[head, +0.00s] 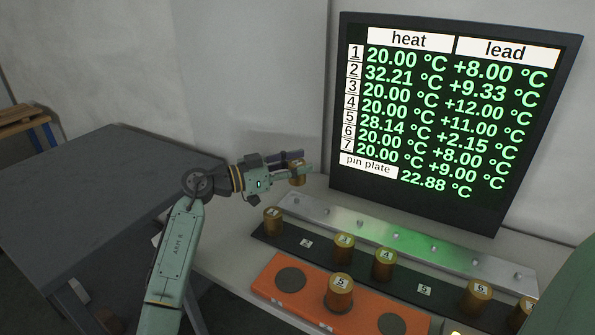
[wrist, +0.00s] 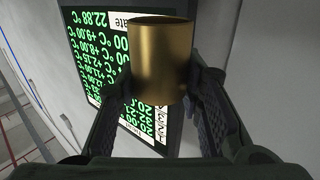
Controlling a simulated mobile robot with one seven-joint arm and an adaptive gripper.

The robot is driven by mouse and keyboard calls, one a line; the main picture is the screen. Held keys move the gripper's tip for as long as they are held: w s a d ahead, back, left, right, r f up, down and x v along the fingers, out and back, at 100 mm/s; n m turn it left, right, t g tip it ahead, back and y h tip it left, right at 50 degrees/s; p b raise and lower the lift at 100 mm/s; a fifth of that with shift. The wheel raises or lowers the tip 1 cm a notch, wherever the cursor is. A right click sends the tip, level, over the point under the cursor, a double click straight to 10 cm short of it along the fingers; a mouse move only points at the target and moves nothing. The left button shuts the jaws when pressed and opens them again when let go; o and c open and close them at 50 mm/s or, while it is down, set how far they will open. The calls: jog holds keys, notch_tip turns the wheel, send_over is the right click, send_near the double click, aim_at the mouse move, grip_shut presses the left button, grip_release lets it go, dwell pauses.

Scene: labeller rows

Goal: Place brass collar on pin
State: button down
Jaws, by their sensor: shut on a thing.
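My gripper (head: 300,165) is shut on a brass collar (head: 297,177), held in the air above the left end of the silver pin plate. In the wrist view the collar (wrist: 160,60) sits between both fingers, its side plain; no number shows. The pin plate (head: 455,256) carries a row of short pins, such as one near its middle (head: 395,234), and no collar is on them. A green glow lies on its left-middle part. Another collar marked 5 (head: 340,294) stands on the orange tray (head: 290,309).
A black rack (head: 325,251) holds several upright collars; spots 2 and 5 are empty. The orange tray has bare dark round pads left and right of collar 5. A screen (head: 460,110) behind reads row 2 at 32.21, row 5 at 28.14, pin plate 22.88. A grey table (head: 90,190) is left.

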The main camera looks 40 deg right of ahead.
aim_at(298, 181)
notch_tip(298, 181, down, 3)
jog(key=shift+r+p, duration=0.1)
jog(key=shift+p, duration=0.85)
jog(key=shift+f, duration=0.35)
jog(key=shift+s+f+b, duration=0.1)
jog(key=shift+f+b, duration=0.55)
jog(key=shift+b, duration=0.4)
